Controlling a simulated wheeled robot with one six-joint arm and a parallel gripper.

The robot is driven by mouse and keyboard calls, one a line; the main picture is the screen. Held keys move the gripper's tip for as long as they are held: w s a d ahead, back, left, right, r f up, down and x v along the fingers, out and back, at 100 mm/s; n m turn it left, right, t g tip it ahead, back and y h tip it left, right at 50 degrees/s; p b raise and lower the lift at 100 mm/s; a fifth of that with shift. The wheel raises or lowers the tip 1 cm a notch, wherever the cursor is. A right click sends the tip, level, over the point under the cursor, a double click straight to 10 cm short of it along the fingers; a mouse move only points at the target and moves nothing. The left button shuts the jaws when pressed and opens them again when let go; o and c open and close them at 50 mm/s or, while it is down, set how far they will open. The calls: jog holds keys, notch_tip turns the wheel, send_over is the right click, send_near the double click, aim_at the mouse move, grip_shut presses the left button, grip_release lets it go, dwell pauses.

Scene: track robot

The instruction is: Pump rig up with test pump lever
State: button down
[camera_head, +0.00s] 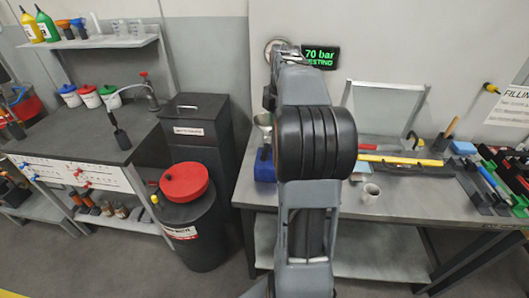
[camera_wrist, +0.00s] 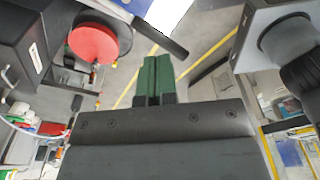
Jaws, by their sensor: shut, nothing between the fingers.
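My gripper (camera_wrist: 157,62) shows in the wrist view as two green fingers pressed together, with nothing between them. In the head view my arm rises through the middle and hides much of the bench behind it; the fingers cannot be made out there. A dark display (camera_head: 320,57) on the wall reads "70 bar" in green, with a second line like "TESTING". A round gauge (camera_head: 270,47) is partly hidden beside it. A blue body (camera_head: 264,168), perhaps the test pump, stands left of my arm. A dark bar (camera_wrist: 160,39), perhaps the lever, lies beyond the fingertips, apart from them.
A dark bin with a red lid (camera_head: 184,182) stands at left, by a tall dark box (camera_head: 199,130). It also shows in the wrist view (camera_wrist: 93,43).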

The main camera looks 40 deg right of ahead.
jog(key=shift+d+r, duration=0.15)
jog(key=shift+r, duration=0.95)
jog(key=shift+d+r, duration=0.1)
jog(key=shift+r, duration=1)
jog(key=m+t+h, duration=0.1)
jog(key=m, duration=1.4)
send_over(263, 152)
jog(key=f, duration=0.5)
jog(key=s+f, duration=0.1)
jog(key=f, duration=0.2)
jog(key=shift+a, duration=0.1)
jog(key=s+a+f+m+t, duration=0.1)
jog(key=s+a+f, duration=0.1)
jog(key=s+a, duration=0.3)
jog(key=s+a+f+m+t, duration=0.1)
jog(key=s+a, duration=0.4)
jog(key=a, duration=0.8)
jog(key=shift+s+a+f+t, duration=0.2)
jog(key=shift+a+f+t, duration=0.05)
jog(key=shift+f+t, duration=0.3)
